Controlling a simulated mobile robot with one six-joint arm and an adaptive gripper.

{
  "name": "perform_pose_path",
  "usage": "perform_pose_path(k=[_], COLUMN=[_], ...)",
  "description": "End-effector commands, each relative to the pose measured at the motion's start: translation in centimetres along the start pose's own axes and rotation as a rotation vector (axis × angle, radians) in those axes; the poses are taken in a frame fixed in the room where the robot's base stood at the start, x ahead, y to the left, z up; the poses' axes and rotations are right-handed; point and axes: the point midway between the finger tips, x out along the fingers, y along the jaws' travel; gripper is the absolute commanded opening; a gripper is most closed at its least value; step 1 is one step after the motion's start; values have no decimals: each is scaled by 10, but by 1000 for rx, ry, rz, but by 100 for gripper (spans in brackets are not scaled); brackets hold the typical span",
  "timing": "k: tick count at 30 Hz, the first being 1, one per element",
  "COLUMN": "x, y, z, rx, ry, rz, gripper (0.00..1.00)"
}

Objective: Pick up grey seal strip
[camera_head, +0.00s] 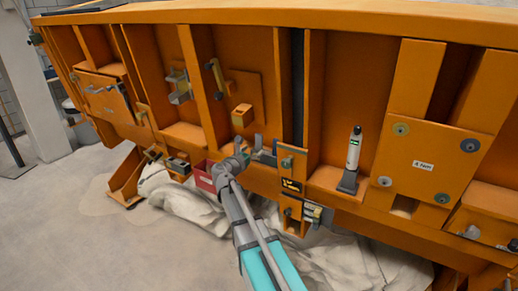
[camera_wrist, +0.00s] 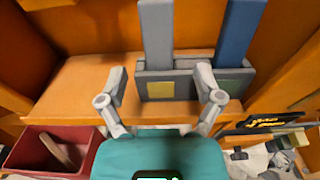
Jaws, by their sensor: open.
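The grey seal strip (camera_wrist: 156,36) stands upright in the left part of a grey holder (camera_wrist: 184,92), above a yellow patch, in the wrist view. A blue strip (camera_wrist: 236,34) stands in the right part, by a green patch. The tops of both run out of the picture. My gripper (camera_wrist: 160,76) is open and empty, one finger left of the grey strip and the other right of it, in front of the holder.
A red bin (camera_wrist: 46,152) with a light piece inside is at lower left. A black label plate (camera_wrist: 272,122) is right of the holder. Orange ribs (camera_head: 200,75) wall the bay. A white tube (camera_head: 354,150) stands on a ledge further right.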

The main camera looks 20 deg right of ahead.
Motion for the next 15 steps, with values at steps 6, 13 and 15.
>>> perform_pose_path(k=[6,13,15], x=[21,46,49], y=[2,2,2], z=[0,0,0], rx=[0,0,1], ry=[0,0,0], rz=[-1,0,1], gripper=[84,84,84])
